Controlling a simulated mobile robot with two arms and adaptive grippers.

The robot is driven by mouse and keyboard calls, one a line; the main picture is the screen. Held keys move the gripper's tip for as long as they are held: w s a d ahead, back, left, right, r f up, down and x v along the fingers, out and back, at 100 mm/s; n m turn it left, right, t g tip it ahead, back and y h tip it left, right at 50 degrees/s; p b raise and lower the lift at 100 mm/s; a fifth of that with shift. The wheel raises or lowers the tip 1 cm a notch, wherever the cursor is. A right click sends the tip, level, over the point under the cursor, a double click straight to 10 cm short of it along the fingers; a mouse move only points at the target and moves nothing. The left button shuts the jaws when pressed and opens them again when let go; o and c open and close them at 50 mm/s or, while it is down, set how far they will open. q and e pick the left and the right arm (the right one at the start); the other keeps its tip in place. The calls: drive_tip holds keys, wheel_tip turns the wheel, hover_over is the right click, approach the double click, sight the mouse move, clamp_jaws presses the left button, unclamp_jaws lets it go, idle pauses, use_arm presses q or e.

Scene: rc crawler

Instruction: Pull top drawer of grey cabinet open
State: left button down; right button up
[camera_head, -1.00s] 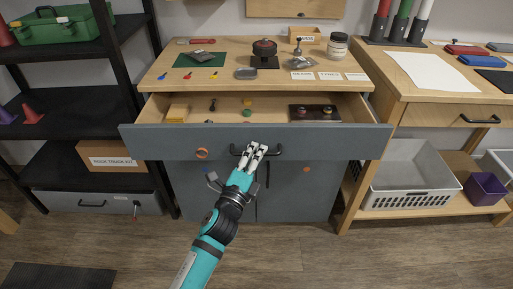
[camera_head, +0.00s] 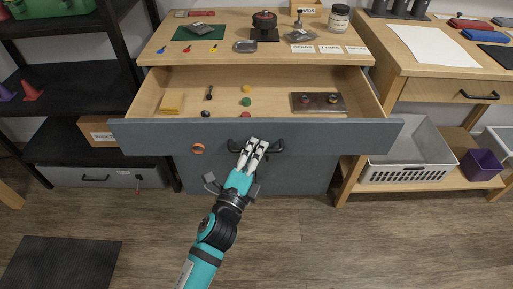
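The grey cabinet's top drawer (camera_head: 330,133) is pulled well out, and its wooden inside shows. In it lie a yellow block (camera_head: 172,103), small coloured pieces and a dark plate (camera_head: 317,103) with two round parts. The drawer's black bar handle (camera_head: 275,146) is at the middle of its grey front. My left gripper (camera_head: 254,146) is at the handle, its white fingers over the bar; they appear closed around it. My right gripper is not in view.
The wooden cabinet top (camera_head: 220,58) holds tools, labels and a jar (camera_head: 338,17). A black shelf (camera_head: 75,90) stands left. A workbench (camera_head: 440,65) stands right, with a white basket (camera_head: 408,165) below it.

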use_arm(q)
drive_tip(key=c, duration=1.4)
unclamp_jaws()
drive_tip(key=shift+a+f, duration=0.1)
drive_tip(key=shift+f, duration=0.05)
drive_tip(key=v, duration=1.2)
